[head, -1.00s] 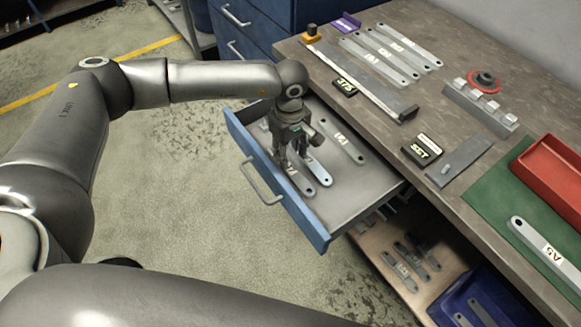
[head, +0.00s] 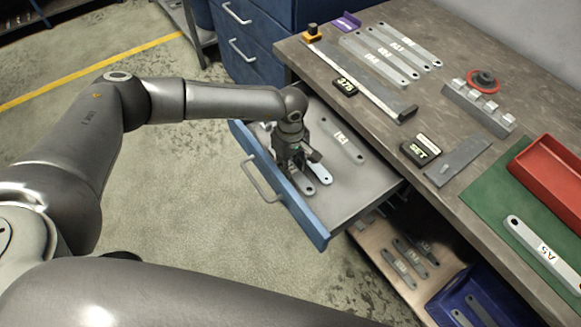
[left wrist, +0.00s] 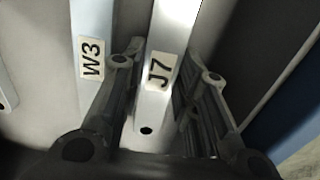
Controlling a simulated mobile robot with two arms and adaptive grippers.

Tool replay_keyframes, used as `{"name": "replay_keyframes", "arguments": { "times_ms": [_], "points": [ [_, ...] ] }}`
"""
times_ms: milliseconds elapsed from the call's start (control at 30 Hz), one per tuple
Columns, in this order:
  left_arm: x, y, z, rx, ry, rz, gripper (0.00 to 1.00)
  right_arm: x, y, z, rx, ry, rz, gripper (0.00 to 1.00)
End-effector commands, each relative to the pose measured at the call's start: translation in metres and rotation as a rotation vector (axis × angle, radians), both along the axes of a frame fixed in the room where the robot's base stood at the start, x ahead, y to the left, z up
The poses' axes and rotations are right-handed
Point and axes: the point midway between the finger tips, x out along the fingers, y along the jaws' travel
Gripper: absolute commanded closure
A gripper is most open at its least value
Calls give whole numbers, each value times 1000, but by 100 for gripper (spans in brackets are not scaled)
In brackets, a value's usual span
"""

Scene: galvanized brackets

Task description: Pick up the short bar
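A pale bar labelled J7 (left wrist: 158,97) lies in the open drawer (head: 345,205); its near end (head: 309,188) shows below my gripper in the head view. A bluish bar labelled W3 (left wrist: 92,45) lies beside it. Another labelled bar (head: 343,139) lies farther right in the drawer. I cannot tell for certain which one is the short bar. My left gripper (head: 292,172) is down in the drawer. In the left wrist view its open fingers (left wrist: 168,70) stand on either side of the J7 bar, with gaps visible. My right gripper is not in view.
The drawer's blue front (head: 280,185) and the bench edge flank my gripper. On the bench lie several long bars (head: 390,52), a red tray (head: 552,172) and bar A5 (head: 545,252) on a green mat. A blue bin (head: 478,300) sits on the shelf below.

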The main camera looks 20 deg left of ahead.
Motion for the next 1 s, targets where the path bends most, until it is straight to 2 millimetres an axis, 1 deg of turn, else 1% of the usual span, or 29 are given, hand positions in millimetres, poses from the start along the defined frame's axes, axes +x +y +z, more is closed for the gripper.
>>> {"name": "replay_keyframes", "arguments": {
  "times_ms": [33,100,333,433,567,700,800,867,967,1000],
  "points": [
    [0,0,0,0,0,0,92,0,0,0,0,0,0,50],
    [0,0,0,0,0,0,100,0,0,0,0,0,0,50],
    [1,0,2,-1,-2,1,100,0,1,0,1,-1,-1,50],
    [1,0,8,-1,-2,1,100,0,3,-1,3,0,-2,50],
    [1,0,29,-2,-5,0,100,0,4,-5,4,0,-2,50],
    [2,-1,58,-3,-5,-1,100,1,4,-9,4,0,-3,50],
    [1,0,77,-2,-5,-1,100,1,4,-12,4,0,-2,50],
    [1,0,85,-2,-3,-1,100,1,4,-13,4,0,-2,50],
    [-4,1,99,-4,1,-31,100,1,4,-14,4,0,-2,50],
    [-9,2,104,-8,3,-59,100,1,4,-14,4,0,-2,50]
  ]
}}
